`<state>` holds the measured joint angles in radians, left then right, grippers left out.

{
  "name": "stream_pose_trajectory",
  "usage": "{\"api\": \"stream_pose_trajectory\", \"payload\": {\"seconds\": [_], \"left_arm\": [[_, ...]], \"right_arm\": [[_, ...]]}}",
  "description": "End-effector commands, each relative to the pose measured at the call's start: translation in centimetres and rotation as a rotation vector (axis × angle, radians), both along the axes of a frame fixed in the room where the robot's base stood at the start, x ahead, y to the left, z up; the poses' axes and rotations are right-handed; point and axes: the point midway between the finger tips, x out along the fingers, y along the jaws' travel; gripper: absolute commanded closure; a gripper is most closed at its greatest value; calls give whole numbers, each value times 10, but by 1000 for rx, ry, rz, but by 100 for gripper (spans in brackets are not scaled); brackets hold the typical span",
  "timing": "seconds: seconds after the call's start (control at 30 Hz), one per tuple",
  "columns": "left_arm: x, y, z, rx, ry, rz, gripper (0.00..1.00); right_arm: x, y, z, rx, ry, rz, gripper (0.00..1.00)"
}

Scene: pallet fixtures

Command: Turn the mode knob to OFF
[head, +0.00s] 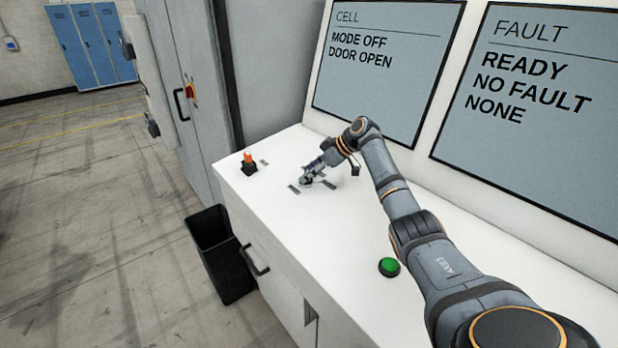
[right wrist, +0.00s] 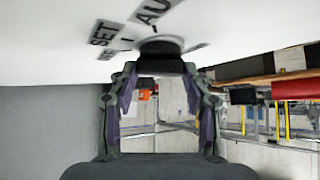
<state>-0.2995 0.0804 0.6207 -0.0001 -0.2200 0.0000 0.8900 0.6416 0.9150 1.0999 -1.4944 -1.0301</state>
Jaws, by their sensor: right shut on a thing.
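My right gripper (head: 307,179) reaches down to the white console top and is shut on the mode knob. In the right wrist view the dark knob (right wrist: 160,46) sits between the fingertips (right wrist: 160,68). The labels SET (right wrist: 104,33) and AU, cut off by the frame edge (right wrist: 154,10), show beside it. The gripper hides most of the knob in the head view, so I cannot read its pointer. The left display (head: 385,75) reads CELL, MODE OFF, DOOR OPEN. My left gripper is not in view.
The right display (head: 535,95) reads FAULT, READY, NO FAULT, NONE. A green button (head: 389,267) is on the white console (head: 345,235), near my right arm. An orange-topped switch (head: 249,161) sits near the left edge. A black bin (head: 222,255) stands on the floor.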

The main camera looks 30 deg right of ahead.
Motion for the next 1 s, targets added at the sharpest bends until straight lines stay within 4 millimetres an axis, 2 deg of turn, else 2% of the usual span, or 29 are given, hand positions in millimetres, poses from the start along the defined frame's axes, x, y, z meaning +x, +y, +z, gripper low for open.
{"api": "stream_pose_trajectory", "payload": {"seconds": [0.03,0.3,0.87,0.9,1.0], "left_arm": [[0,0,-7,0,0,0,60],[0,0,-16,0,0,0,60],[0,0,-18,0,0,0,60],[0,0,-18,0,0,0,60],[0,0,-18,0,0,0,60]], "right_arm": [[2,0,-1,3,-4,23,83],[2,-1,0,0,-4,127,83],[1,-1,0,-2,-1,158,83],[1,-1,0,-2,-1,158,47],[1,-1,0,-2,0,157,34]]}}
